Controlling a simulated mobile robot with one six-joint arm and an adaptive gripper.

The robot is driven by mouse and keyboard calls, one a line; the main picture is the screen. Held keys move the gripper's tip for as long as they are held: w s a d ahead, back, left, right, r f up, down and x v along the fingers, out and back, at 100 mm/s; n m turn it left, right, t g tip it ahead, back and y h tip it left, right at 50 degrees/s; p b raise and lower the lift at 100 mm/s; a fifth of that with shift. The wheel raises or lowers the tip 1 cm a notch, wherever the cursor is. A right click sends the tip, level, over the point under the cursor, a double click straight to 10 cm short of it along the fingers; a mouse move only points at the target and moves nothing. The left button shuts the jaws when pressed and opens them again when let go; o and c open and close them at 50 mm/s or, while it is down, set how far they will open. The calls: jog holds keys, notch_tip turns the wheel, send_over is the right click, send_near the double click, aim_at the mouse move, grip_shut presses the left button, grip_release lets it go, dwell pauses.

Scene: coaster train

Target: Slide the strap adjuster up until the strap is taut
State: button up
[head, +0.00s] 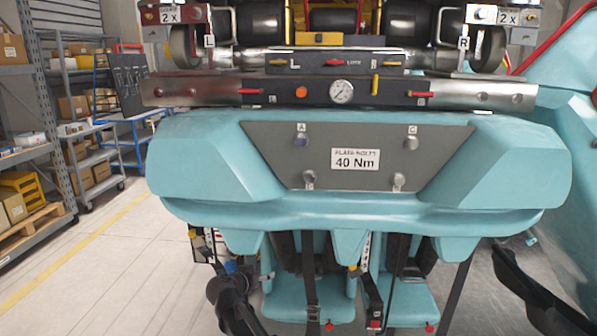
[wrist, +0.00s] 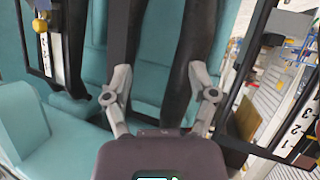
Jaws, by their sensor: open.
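My gripper (wrist: 162,78) shows in the wrist view with its two grey fingers spread apart and nothing seen between the tips. Dark straps or harness bands run down in front of the teal seat (wrist: 95,65), one behind the left finger (wrist: 118,30) and a wider one near the right finger (wrist: 190,62). In the head view, dark straps (head: 310,265) hang in front of teal seats below the large teal car front. Small dark fittings with red parts sit low on them. I cannot tell which fitting is the strap adjuster. My gripper is not clearly made out in the head view.
The teal car front (head: 190,160) with its 40 Nm plate fills the middle of the head view. A numbered scale (wrist: 300,130) is at the right of the wrist view. Shelving (head: 50,130) and a blue cart (head: 140,135) stand left; floor (head: 100,260) is open there.

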jog(key=s+d+f+g, duration=0.3)
jog(key=d+f, duration=0.1)
jog(key=d, duration=0.7)
jog(key=s+d+f+n+g+y, duration=0.1)
jog(key=s+d+f+g+y, duration=0.25)
jog(key=s+d, duration=0.55)
jog(key=s+d+f+n+g+y, duration=0.25)
jog(key=s+d+f+g, duration=0.2)
jog(key=s+d, duration=0.4)
notch_tip(320, 180, up, 15)
jog(key=p, duration=1.4)
jog(key=shift+s+a+r+m+g, duration=0.15)
jog(key=shift+s+m+g, duration=0.15)
jog(key=shift+s+m, duration=0.15)
jog(key=shift+c, duration=1.2)
jog(key=shift+a, duration=0.1)
